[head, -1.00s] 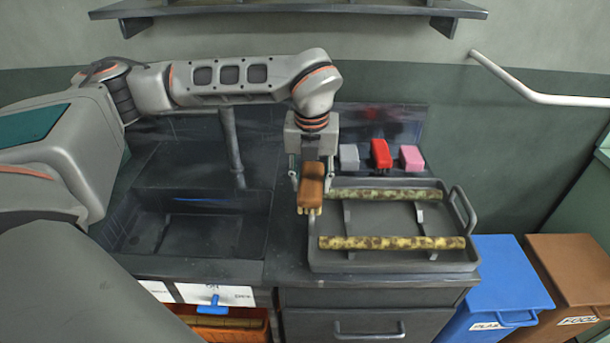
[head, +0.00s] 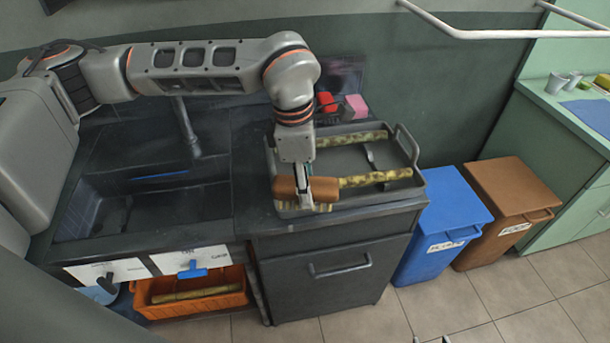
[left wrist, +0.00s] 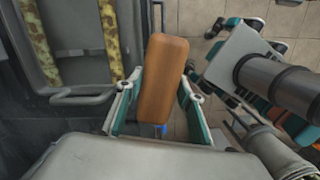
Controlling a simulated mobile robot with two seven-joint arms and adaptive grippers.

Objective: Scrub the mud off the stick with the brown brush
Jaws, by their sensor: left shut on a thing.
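My left gripper (head: 303,183) is shut on the brown brush (head: 318,189), whose pale bristles face down. The brush also fills the middle of the left wrist view (left wrist: 163,80). It is over the front left of the grey tray (head: 420,178). The near stick (head: 375,179) is yellow with dark mud blotches; the brush and gripper hide its left part. I cannot tell whether the bristles touch it. The muddier far stick (head: 350,139) lies behind it. My right gripper (left wrist: 207,48) is empty, its fingers apart; only its tips show at the head view's bottom edge.
A sink (head: 140,205) lies left of the tray. An orange crate (head: 150,308) with a stick is below the counter. Blue (head: 442,220) and brown (head: 512,212) bins stand at right.

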